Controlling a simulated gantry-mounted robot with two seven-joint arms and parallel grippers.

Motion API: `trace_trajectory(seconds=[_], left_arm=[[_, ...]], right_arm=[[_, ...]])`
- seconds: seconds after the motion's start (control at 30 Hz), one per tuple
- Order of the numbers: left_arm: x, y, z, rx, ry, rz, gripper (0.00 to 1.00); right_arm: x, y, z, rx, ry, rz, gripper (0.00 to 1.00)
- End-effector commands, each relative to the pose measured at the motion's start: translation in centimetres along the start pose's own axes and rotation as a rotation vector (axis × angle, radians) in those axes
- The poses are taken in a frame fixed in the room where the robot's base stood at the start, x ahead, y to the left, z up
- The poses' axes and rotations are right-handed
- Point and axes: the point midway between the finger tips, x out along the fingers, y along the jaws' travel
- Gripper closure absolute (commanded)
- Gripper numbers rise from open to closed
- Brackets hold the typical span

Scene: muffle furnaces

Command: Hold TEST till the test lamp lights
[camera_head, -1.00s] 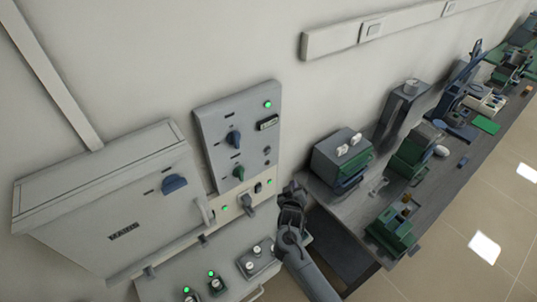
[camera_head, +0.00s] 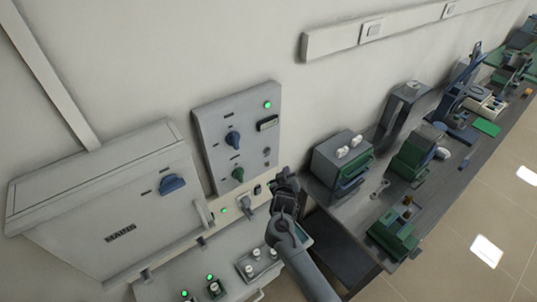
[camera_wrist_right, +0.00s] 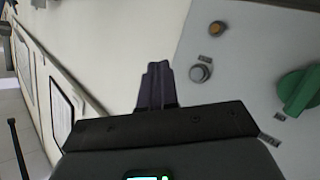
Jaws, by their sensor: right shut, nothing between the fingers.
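In the right wrist view the panel shows a grey round button (camera_wrist_right: 200,73), an amber lamp or button (camera_wrist_right: 216,28) that does not look lit, and the green knob (camera_wrist_right: 299,91). Their labels are too small to read, so I cannot tell which is TEST. My right gripper (camera_head: 284,175) is shut and empty by the panel's lower right corner. Its fingertips (camera_wrist_right: 157,70) appear left of the grey button, apart from it. My left gripper is out of view.
A grey cabinet (camera_head: 100,215) with a blue knob stands left of the panel. Below are a ledge with small lit green lamps (camera_head: 210,277) and a grey box (camera_head: 258,262). To the right, a bench (camera_head: 340,208) carries a grey-green device (camera_head: 340,165) close to my right arm.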

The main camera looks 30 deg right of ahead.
Motion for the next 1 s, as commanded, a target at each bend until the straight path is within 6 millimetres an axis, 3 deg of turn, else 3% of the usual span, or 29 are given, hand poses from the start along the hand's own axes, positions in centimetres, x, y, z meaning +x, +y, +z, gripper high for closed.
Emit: trace_trajectory(seconds=[0.43,0.7,1.0], left_arm=[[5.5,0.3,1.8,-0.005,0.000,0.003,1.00],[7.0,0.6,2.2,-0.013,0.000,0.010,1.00],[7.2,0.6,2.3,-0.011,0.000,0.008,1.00]], right_arm=[[3.7,-2.8,-2.2,0.002,0.002,-0.001,1.00],[5.1,-3.8,-3.5,0.001,0.002,-0.001,1.00],[5.4,-4.0,-4.0,0.000,0.001,0.000,1.00]])
